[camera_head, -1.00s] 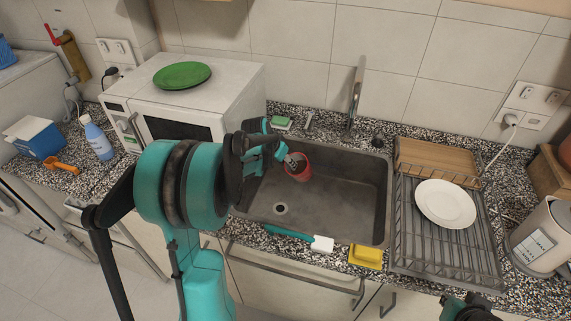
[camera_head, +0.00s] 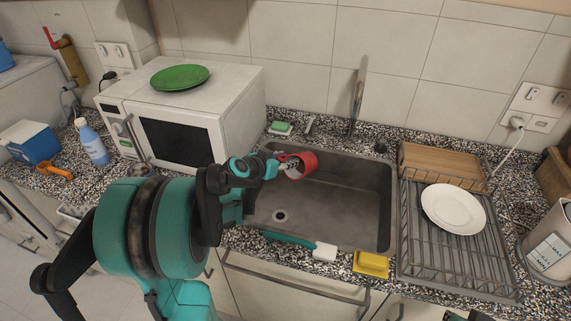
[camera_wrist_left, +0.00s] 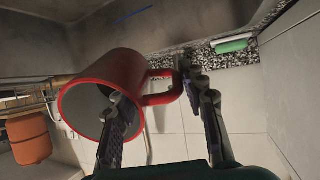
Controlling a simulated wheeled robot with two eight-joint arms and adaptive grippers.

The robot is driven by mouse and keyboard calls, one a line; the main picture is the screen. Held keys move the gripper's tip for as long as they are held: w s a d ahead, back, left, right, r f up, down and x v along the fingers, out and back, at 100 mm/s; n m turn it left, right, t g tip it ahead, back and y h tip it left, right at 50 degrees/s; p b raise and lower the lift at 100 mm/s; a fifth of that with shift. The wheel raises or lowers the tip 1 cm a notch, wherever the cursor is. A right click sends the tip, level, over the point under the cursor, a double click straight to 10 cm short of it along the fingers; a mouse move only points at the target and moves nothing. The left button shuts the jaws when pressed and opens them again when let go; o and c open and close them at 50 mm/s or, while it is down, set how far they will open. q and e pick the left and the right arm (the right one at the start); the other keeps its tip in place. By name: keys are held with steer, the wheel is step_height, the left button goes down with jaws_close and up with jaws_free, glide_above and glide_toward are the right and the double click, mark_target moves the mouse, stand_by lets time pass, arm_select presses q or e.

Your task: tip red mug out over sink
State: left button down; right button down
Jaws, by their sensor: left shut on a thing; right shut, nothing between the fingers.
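The red mug (camera_head: 308,160) is tipped onto its side above the back left part of the sink (camera_head: 345,215). My left gripper (camera_head: 287,166) is shut on the mug at its rim and handle side. The left wrist view shows the red mug (camera_wrist_left: 125,72) close up with its mouth towards the camera. There, one finger of the left gripper (camera_wrist_left: 165,115) reaches into the mouth and the other is beyond the handle. Only a dark sliver of my right gripper (camera_head: 462,316) shows at the bottom edge, away from the mug.
A faucet (camera_head: 357,95) stands behind the sink. A dish rack (camera_head: 450,265) with a white plate (camera_head: 453,208) is to the right. A microwave (camera_head: 180,140) is close on the left. A brush (camera_head: 322,252) and yellow sponge (camera_head: 371,264) lie on the front counter edge.

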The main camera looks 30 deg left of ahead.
arm_select(q)
steer(key=shift+s+r+t+b, duration=0.1)
steer(key=shift+r+t+b, duration=0.15)
steer(key=shift+t+b, duration=0.5)
steer(key=shift+s+r+t+b, duration=0.1)
steer(key=shift+r+t+b, duration=0.1)
steer(key=shift+t+b, duration=0.55)
steer(key=shift+s+r+b, duration=0.1)
steer(key=shift+r+b, duration=0.05)
steer(key=shift+b, duration=0.15)
steer(key=shift+s+r+t+h, duration=0.15)
steer(key=shift+s+r+t, duration=0.1)
steer(key=shift+t, duration=0.5)
steer(key=shift+s+r+t+h, duration=0.15)
steer(key=shift+r+t, duration=0.15)
steer(key=shift+t, duration=0.4)
steer(key=shift+s+r+t+h, duration=0.1)
steer(key=shift+s+r+t, duration=0.15)
steer(key=shift+t, duration=0.5)
steer(key=shift+w+f+g, duration=0.1)
steer(key=shift+g, duration=0.2)
